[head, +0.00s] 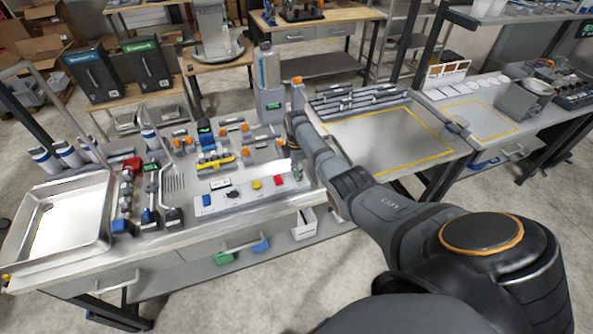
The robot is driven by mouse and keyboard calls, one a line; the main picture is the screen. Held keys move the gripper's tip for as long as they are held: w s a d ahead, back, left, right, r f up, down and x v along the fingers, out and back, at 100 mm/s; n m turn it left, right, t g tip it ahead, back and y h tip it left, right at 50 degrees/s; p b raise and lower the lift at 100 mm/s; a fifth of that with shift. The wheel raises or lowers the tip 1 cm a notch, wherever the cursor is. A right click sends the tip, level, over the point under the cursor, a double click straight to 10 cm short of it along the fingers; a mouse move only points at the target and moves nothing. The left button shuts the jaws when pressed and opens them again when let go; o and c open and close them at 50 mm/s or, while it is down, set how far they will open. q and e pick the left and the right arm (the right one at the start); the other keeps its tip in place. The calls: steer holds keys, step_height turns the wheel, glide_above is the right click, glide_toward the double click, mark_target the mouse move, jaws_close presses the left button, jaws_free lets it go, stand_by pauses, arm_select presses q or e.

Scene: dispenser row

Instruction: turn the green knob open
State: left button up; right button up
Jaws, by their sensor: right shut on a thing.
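A pale control panel (235,197) lies along the front of the left workbench, with a row of small coloured controls on it. The green knob (298,175) is at the panel's right end, small and mostly covered by my gripper. My right arm reaches in from the lower right. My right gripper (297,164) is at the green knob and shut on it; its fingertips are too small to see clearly. How far the knob is turned cannot be told. My left gripper is not in view.
A red control (278,180) and a yellow control (256,185) sit just left of the knob. A tall grey-blue dispenser (268,85) stands behind. A steel sink tray (62,222) is at the far left. A yellow-outlined work surface (385,140) lies to the right, mostly bare.

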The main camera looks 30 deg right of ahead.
steer(key=o, duration=1.2)
steer(key=shift+c, duration=0.2)
step_height(320, 180, up, 12)
